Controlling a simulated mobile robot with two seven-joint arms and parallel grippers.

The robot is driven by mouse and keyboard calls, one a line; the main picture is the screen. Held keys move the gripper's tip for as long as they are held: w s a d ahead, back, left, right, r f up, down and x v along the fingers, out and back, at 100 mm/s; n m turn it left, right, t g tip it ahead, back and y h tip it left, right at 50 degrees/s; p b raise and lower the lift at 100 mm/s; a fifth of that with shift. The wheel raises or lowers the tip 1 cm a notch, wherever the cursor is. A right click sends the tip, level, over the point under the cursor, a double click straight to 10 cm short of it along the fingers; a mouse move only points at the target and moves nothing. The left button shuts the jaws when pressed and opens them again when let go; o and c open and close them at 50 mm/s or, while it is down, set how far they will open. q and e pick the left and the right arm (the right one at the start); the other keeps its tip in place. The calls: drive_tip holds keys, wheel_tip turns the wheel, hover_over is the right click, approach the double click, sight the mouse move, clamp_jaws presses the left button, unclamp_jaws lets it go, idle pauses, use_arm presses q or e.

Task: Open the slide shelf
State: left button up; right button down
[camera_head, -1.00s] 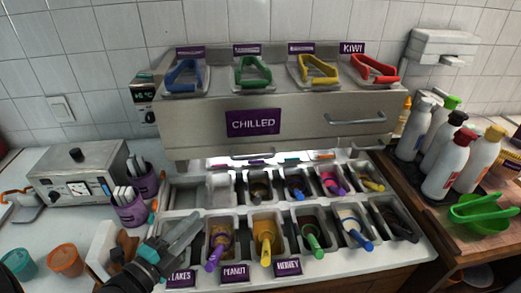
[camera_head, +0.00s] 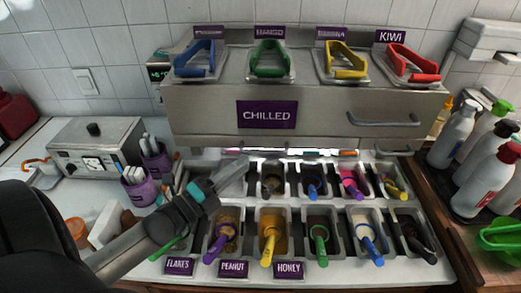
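The steel unit with the purple CHILLED sign (camera_head: 267,114) stands against the tiled wall. A bar handle (camera_head: 384,119) is on the right of its front panel. The panel sits over a narrow lit gap above the topping bins, and I cannot tell which part is the slide shelf. My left gripper (camera_head: 234,177) reaches over the left part of the back row of bins, below and left of the sign. It is apart from the handle and seems to hold nothing. I cannot tell whether its fingers are open or shut. My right gripper is out of view.
Coloured tongs (camera_head: 268,58) rest on top of the unit. Two rows of bins with scoops, such as the yellow one (camera_head: 268,247), fill the counter below. Squeeze bottles (camera_head: 453,134) stand at right. A grey appliance (camera_head: 95,146) and purple cups (camera_head: 139,188) stand at left.

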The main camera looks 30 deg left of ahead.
sight(260, 152)
use_arm(q)
drive_tip(key=shift+x, duration=3.45)
clamp_jaws()
